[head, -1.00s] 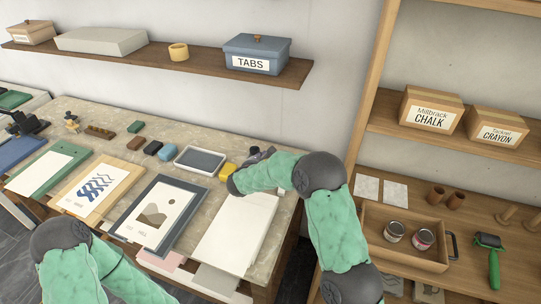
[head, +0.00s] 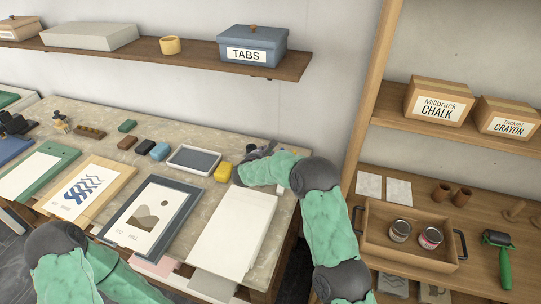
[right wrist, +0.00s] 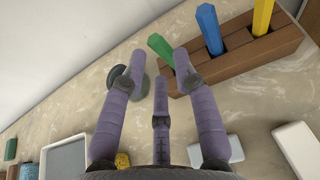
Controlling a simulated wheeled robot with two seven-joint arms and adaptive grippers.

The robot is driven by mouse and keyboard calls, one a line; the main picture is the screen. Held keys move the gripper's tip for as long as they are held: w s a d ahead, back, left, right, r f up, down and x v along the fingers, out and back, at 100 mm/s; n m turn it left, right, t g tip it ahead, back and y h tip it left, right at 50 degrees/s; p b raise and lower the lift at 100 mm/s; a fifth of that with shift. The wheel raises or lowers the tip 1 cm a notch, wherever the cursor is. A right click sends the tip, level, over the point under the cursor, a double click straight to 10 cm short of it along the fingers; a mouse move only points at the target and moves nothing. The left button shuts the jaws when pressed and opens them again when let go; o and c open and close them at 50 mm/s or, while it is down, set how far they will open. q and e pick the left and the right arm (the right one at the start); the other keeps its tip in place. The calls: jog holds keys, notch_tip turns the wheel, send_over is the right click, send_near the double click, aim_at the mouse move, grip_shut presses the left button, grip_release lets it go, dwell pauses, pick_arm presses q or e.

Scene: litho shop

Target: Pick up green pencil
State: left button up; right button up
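The green pencil (right wrist: 160,47) stands tilted in the left end of a brown block holder (right wrist: 262,60) in the right wrist view. A blue pencil (right wrist: 209,28) and a yellow pencil (right wrist: 263,18) stand beside it in the same holder. My right gripper (right wrist: 160,62) has its purple fingers spread open, with the green pencil showing between and beyond the fingertips. I cannot tell whether they touch. In the head view my right gripper (head: 260,152) is small at the back of the bench, and the pencils are hidden there. Only my left arm shows, not its gripper.
White blocks (right wrist: 298,148) lie right. White paper (head: 235,232) covers the bench front; a shelf (head: 180,58) hangs above.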

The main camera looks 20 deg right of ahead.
jog(key=x, duration=0.4)
jog(key=shift+s+f+b, duration=0.2)
jog(key=shift+f+b, duration=0.1)
jog(key=shift+b, duration=0.1)
jog(key=shift+w+d, duration=0.15)
jog(key=shift+w, duration=0.1)
jog(key=c, duration=0.5)
jog(key=shift+r, duration=0.5)
notch_tip(320, 180, up, 2)
jog(key=shift+r+p, duration=0.1)
jog(key=shift+p, duration=0.5)
jog(key=s+r+p, duration=0.1)
jog(key=s+r, duration=0.2)
jog(key=s, duration=0.1)
jog(key=s+a+r, duration=0.1)
jog(key=s+r, duration=0.2)
jog(key=s, duration=0.2)
jog(key=s+r+p, duration=0.1)
jog(key=s+r, duration=0.2)
jog(key=s, duration=0.2)
jog(key=shift+a+r+p, duration=0.25)
jog(key=shift+r+p, duration=0.05)
jog(key=shift+r, duration=0.1)
